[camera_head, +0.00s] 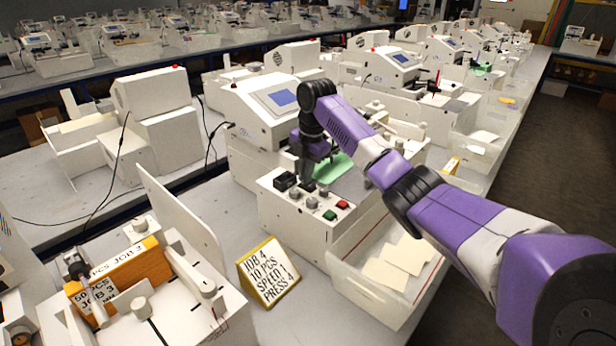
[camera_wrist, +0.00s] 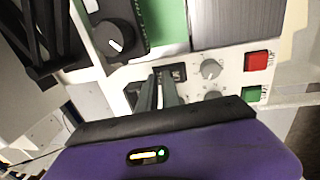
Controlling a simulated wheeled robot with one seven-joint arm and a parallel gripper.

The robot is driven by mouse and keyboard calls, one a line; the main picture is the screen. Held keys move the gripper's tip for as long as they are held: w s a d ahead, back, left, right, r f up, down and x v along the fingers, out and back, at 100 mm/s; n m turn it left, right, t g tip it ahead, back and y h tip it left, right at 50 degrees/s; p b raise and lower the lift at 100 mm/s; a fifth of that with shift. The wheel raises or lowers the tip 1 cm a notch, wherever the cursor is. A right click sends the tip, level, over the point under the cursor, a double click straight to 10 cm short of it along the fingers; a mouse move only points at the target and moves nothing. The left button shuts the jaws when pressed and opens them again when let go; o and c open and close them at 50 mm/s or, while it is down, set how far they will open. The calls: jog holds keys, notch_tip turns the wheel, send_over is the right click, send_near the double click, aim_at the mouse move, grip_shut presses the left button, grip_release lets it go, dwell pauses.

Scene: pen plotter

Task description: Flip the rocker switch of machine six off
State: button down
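A white machine (camera_head: 262,112) with a blue screen stands below my arm in the head view; I cannot read a machine number on it. Its front panel carries a black rocker switch (camera_wrist: 179,71), grey knobs (camera_wrist: 211,69), a red button (camera_wrist: 257,61) and a green button (camera_wrist: 251,94). My gripper (camera_wrist: 160,74) points down at this panel, its two narrow fingers close together with nothing seen between them. The fingertips are at the rocker switch and partly cover it. I cannot tell whether they touch it or which way it is tipped.
A large black knob (camera_wrist: 114,38) sits beside the switch. A job sign (camera_head: 270,272) stands left of a white tray of cards (camera_head: 348,277). A neighbouring machine with an orange block (camera_head: 138,268) is at the lower left. More machines fill the benches behind.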

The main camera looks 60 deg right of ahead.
jog(key=shift+s+a+f+p, duration=0.1)
jog(key=shift+s+a+p, duration=0.15)
jog(key=shift+s+p, duration=0.55)
